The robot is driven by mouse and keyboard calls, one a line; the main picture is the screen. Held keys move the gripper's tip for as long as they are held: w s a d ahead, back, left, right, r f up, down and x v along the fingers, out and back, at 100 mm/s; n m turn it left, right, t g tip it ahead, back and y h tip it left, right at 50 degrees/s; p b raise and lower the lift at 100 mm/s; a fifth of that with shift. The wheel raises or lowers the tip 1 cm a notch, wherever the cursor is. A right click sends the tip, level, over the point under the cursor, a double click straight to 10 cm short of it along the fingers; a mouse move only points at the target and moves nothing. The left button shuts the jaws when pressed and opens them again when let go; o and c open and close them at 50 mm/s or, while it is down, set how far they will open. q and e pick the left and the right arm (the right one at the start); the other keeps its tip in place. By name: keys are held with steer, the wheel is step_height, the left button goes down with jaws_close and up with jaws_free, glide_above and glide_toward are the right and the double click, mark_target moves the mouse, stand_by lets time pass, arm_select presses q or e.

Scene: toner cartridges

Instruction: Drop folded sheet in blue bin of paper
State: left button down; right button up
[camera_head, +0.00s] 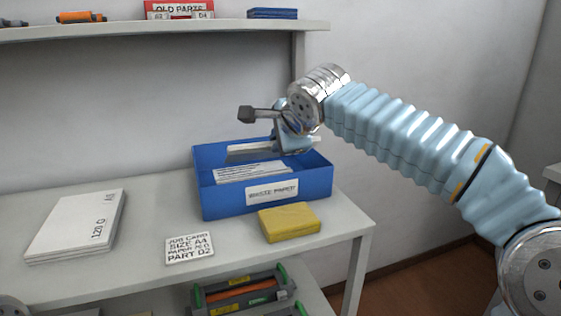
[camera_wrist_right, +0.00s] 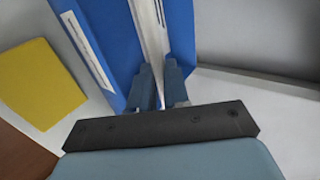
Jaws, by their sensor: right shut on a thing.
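The blue bin (camera_head: 222,204) stands on the table with a white label on its front, and several white sheets (camera_head: 250,173) lie inside it. My right gripper (camera_head: 279,146) is over the right part of the bin, shut on the folded sheet (camera_head: 248,148), a thin white strip near the bin's top. In the right wrist view, the gripper's fingers (camera_wrist_right: 160,92) pinch the white folded sheet (camera_wrist_right: 150,30) beside the blue bin wall (camera_wrist_right: 105,35). I cannot tell whether the sheet touches the papers below. My left gripper is not in view.
A yellow block (camera_head: 289,222) sits in front of the bin, beside a job card (camera_head: 190,247). A white paper stack (camera_head: 77,226) lies at the left. A shelf (camera_head: 200,27) runs above. A grey crate (camera_head: 240,292) with a cartridge stands below the tabletop.

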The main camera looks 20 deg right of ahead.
steer(key=shift+w+d+f, duration=0.2)
steer(key=shift+w+f, duration=0.15)
steer(key=shift+f, duration=0.15)
steer(key=shift+w+d+f, duration=0.15)
steer(key=shift+w+f, duration=0.2)
steer(key=shift+f, duration=0.15)
step_height(320, 180, down, 3)
steer(key=shift+w+d+f, duration=0.1)
steer(key=shift+w+f, duration=0.05)
steer(key=shift+f, duration=0.05)
steer(key=shift+f+b, duration=0.1)
steer(key=shift+b, duration=0.3)
steer(key=shift+f+b, duration=0.55)
steer(key=shift+b, duration=0.1)
steer(key=o, duration=0.4)
steer(key=shift+c, duration=0.2)
steer(key=shift+r+p, duration=0.35)
steer(key=shift+p, duration=0.2)
steer(key=v, duration=1.2)
steer(key=shift+r+p, duration=0.3)
